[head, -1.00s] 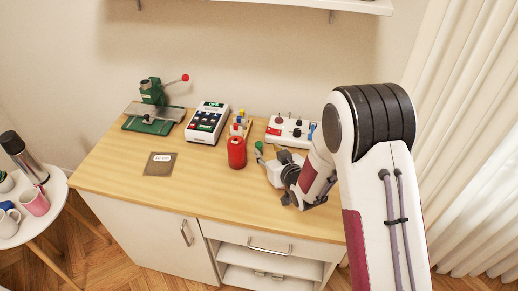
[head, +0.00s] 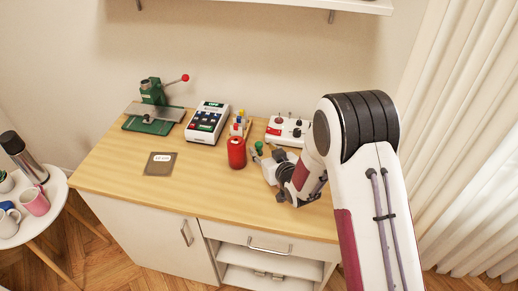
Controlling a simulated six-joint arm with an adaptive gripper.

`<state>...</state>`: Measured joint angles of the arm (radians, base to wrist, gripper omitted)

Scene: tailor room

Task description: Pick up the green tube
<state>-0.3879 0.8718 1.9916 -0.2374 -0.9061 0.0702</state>
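A small green thing (head: 259,146), which looks like the green tube's top, shows just right of the red cylinder (head: 236,153) on the wooden table; its lower part is hidden or too small to make out. My gripper (head: 267,158) is low over the table, pointing left, with its tip right beside the green thing. Whether its fingers touch or enclose the green thing cannot be told at this size.
A small rack of coloured tubes (head: 240,125) stands behind the red cylinder. A white control box (head: 287,131) with knobs is behind my gripper. A keypad device (head: 208,122), a green press (head: 152,112) and a dark labelled plate (head: 160,163) are to the left. The table's front middle (head: 200,195) is clear.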

